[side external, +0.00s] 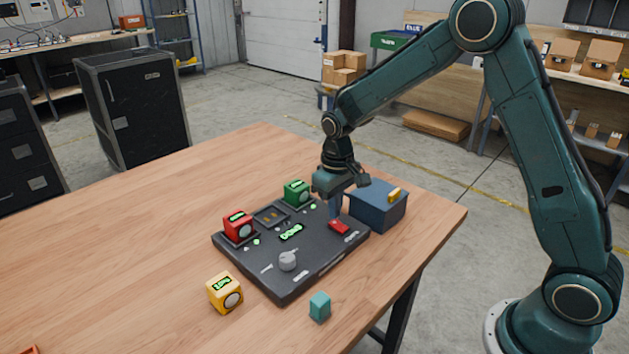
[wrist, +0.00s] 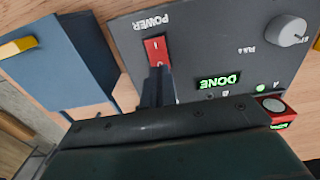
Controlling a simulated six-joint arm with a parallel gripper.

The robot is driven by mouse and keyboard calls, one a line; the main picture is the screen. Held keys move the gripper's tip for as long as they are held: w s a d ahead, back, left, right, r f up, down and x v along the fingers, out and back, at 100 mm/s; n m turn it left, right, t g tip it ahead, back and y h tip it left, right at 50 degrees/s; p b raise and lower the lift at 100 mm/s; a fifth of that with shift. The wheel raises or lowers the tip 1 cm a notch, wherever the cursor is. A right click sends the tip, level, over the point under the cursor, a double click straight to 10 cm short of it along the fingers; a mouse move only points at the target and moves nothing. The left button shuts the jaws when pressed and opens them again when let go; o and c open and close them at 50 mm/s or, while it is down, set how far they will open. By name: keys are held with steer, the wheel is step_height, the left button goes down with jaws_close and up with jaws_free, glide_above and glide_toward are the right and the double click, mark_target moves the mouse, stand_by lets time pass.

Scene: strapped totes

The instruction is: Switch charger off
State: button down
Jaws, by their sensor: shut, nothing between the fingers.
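The charger is a dark flat panel (side external: 262,262) on the wooden table. Its red rocker switch (side external: 339,226) sits near the right edge; in the wrist view the switch (wrist: 153,46) lies beside the word POWER, with its "0" end towards my fingers. A green display (wrist: 219,82) reads DONE and is lit. My gripper (side external: 336,213) is shut and empty, pointing down over the switch. In the wrist view my fingertips (wrist: 158,74) overlap the switch's "0" end; I cannot tell whether they touch it. Which way the rocker is tipped is unclear.
A red block (side external: 238,227) and a green block (side external: 297,192) sit in the panel's bays, with an empty bay between. A grey knob (side external: 288,260) stands up in front. A blue box (side external: 377,207) is close right of my gripper. Yellow (side external: 225,293) and teal (side external: 320,306) blocks stand in front.

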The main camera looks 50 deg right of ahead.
mark_target(336, 223)
steer(key=shift+f, duration=0.9)
stand_by(1.0)
steer(key=shift+r, duration=3.5)
steer(key=shift+r, duration=0.15)
steer(key=s+r+t, duration=0.3)
steer(key=s+r, duration=0.9)
steer(key=s+a+r+t, duration=0.1)
steer(key=s+r+t, duration=0.1)
steer(key=s, duration=1.3)
steer(key=shift+s+a+t, duration=0.25)
steer(key=shift+t, duration=0.05)
